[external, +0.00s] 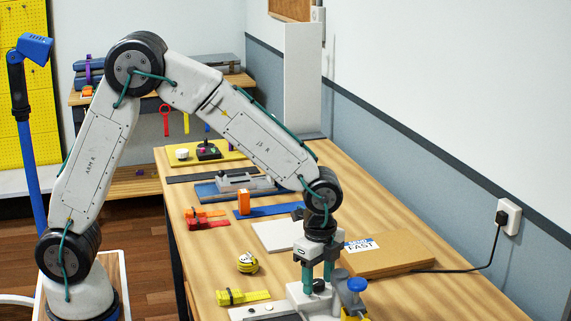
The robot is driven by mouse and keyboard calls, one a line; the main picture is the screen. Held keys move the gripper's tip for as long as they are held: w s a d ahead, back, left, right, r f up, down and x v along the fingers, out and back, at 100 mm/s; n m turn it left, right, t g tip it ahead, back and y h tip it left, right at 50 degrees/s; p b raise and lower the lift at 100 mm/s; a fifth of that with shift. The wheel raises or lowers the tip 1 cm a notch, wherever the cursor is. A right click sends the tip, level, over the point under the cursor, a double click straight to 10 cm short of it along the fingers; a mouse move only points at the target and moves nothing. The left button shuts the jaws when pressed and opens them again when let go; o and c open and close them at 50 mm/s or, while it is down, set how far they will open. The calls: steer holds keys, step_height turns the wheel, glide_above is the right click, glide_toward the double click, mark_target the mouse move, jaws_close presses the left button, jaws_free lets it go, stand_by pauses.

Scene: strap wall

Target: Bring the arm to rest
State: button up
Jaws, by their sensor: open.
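My arm reaches over the wooden table (420,301) from its base at the lower left. My gripper (318,276) points down near the table's front, with two green fingers apart. It is close above or around the top of a grey-white device (300,297), with a small black knob between or behind the fingers. I cannot tell whether the fingers touch it. A blue-topped knob (356,285) stands just right of the gripper.
A cardboard box (395,252) lies right of the gripper, near the wall. A yellow strap (243,296), a tape measure (247,263), red and orange straps (207,222) and a blue strap (285,211) lie to the left and behind. A cable runs to a wall socket (509,216).

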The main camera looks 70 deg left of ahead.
steer(key=n, duration=0.8)
steer(key=shift+s+a+r+n, duration=0.15)
steer(key=shift+r+n, duration=0.15)
steer(key=shift+n, duration=0.1)
steer(key=s+a+r+n, duration=0.2)
steer(key=s+a+r, duration=0.5)
steer(key=s+r, duration=0.65)
steer(key=s+a+r, duration=0.1)
steer(key=s+a, duration=0.1)
steer(key=s, duration=0.8)
steer(key=s+a+r+n+t, duration=0.1)
steer(key=s+a, duration=0.2)
steer(key=s, duration=0.7)
steer(key=shift+r+n, duration=0.15)
steer(key=shift+n, duration=0.15)
steer(key=shift+a, duration=0.1)
